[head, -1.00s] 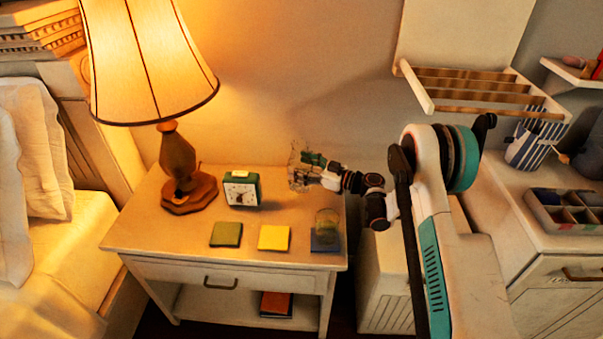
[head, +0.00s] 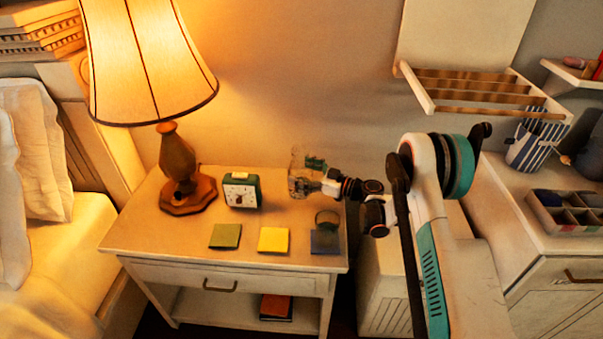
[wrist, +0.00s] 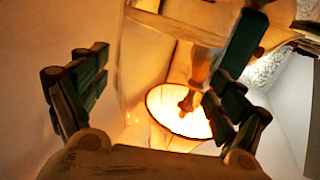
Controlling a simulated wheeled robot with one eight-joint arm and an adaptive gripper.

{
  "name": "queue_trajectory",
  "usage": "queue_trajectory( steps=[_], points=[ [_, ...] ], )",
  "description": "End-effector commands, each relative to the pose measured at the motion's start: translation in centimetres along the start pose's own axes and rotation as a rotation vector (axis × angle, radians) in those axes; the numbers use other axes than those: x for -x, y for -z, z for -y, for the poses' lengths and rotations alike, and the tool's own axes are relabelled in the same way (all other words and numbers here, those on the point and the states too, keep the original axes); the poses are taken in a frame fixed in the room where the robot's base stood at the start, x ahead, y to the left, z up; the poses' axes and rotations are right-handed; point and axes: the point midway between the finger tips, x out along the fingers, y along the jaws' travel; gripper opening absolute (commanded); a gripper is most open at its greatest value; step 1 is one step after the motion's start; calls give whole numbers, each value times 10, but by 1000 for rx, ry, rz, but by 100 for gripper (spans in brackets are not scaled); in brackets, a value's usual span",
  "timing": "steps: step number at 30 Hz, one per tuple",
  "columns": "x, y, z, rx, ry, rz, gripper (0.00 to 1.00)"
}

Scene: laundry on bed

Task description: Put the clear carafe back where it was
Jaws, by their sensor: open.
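The clear carafe (head: 297,172) stands upright at the back right of the nightstand, right of the clock. It is transparent and its outline is faint. My gripper (head: 312,166) is at its right side, low over the tabletop, and overlaps it in the head view. I cannot tell whether they touch. A small clear glass (head: 326,219) stands on the blue coaster (head: 325,243) at the front right.
A green coaster (head: 225,236) and a yellow coaster (head: 273,240) lie along the front of the nightstand (head: 160,236). A green clock (head: 242,190) and a lit lamp (head: 178,165) stand further left. A wall rack (head: 480,88) hangs above my arm.

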Motion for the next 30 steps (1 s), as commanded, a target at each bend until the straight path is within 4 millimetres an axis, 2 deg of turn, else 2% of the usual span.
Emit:
queue_trajectory(
  steps=[2,5,15,21,30],
  points=[
    [0,3,0,0,0,0,89],
    [11,3,-1,0,-2,0,89],
    [78,5,-1,0,-3,0,89],
    [108,4,-1,0,-3,0,89],
    [121,2,0,0,0,0,89]
  ],
)
